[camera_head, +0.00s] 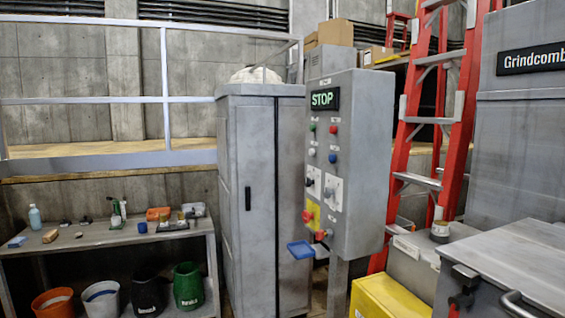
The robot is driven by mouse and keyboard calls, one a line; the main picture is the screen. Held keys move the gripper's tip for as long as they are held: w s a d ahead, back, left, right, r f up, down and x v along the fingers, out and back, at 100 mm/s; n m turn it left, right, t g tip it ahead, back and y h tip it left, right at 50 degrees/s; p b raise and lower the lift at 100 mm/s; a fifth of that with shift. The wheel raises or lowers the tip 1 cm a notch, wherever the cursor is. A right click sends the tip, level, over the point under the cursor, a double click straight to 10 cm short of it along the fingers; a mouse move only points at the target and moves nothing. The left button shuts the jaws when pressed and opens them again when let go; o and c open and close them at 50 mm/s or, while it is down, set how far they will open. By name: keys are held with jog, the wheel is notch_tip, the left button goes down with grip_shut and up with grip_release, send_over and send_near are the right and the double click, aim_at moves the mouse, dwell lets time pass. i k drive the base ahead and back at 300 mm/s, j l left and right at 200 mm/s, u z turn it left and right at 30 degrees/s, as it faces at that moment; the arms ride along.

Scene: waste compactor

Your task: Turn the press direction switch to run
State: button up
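A grey control panel (365,165) stands on a post right of centre, its front facing left. A display (325,98) at its top reads STOP in green. Two rotary switches sit on pale plates at mid-height, a left one (313,182) with a dark knob and a right one (332,193). Their labels are too small to read, so I cannot tell which is the press direction switch or its setting. Green, red, white and blue buttons sit above them. A red mushroom button (307,216) on a yellow plate sits below. My gripper is not in view.
A blue-topped item (300,249) juts out at the panel's lower front. A tall grey cabinet (262,200) stands close on the left, a red ladder (438,110) behind right. A yellow box (392,297) and grey machine (520,262) crowd the lower right. A workbench (105,236) stands left.

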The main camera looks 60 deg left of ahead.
aim_at(308, 182)
jog(key=u, duration=1.3)
jog(key=i+j, duration=0.2)
